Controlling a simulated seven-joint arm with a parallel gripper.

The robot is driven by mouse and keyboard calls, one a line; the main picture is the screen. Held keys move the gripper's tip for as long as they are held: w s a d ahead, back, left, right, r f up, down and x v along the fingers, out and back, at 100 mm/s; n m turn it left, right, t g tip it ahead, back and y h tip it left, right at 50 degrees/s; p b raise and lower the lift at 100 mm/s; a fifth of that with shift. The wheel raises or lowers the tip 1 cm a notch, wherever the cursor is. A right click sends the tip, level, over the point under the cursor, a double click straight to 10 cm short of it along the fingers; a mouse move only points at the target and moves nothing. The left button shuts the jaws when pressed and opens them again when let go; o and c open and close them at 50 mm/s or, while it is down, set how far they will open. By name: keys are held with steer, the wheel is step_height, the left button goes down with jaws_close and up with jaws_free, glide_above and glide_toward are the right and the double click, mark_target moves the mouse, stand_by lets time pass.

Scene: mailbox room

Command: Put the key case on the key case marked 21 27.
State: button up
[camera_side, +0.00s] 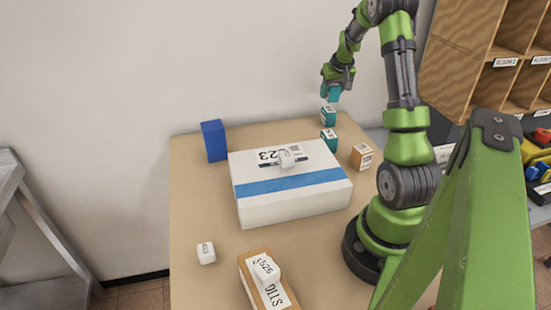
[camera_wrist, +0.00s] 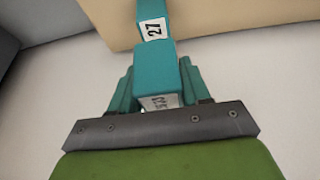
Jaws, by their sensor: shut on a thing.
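My gripper (camera_side: 331,92) is raised above the far right part of the table in the side view. In the wrist view its teal fingers (camera_wrist: 157,95) are shut on a teal key case (camera_wrist: 156,58), whose white label is partly hidden and hard to read. A teal case with a white label reading 27 (camera_wrist: 153,22) shows just beyond the held case in the wrist view.
A large white box (camera_side: 290,205) with a blue stripe fills the table's middle. A blue box (camera_side: 214,140) stands at its back left, an orange-brown box (camera_side: 361,157) at its right. A small white cube (camera_side: 206,253) and a long brown box (camera_side: 250,278) are in front.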

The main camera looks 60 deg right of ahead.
mark_target(330, 100)
steer(key=shift+w+d+f, duration=0.1)
steer(key=shift+d+f, duration=0.1)
steer(key=shift+f, duration=1.55)
steer(key=shift+f, duration=0.2)
steer(key=o, duration=1.1)
